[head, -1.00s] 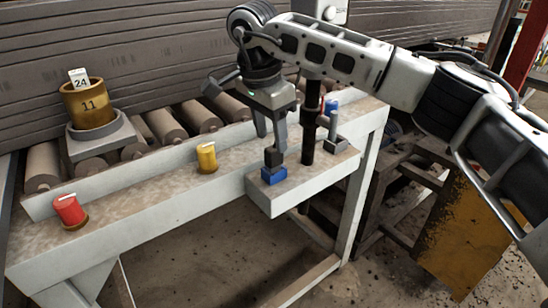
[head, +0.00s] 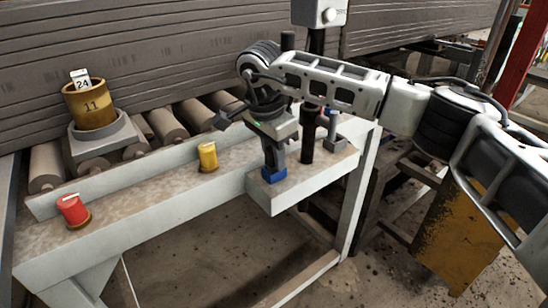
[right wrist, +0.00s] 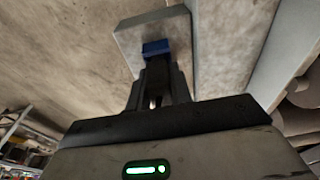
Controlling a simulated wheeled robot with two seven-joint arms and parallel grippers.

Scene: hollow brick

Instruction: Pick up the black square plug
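The black square plug (right wrist: 158,76) shows in the right wrist view between the fingers of my right gripper (right wrist: 160,84), above a blue block (right wrist: 156,47). In the head view the right gripper (head: 274,160) points down over the same blue block (head: 274,175) on the table's jutting shelf and mostly hides the plug. The fingers stand on either side of the plug. I cannot tell whether they press on it or leave a small gap. My left gripper is not in view.
A dark post (head: 309,135) stands just right of the gripper, with a grey upright piece (head: 332,127) beyond it. A yellow cylinder (head: 208,157) and a red one (head: 73,211) stand on the table (head: 150,200). A brass cup (head: 90,104) stands at the back left.

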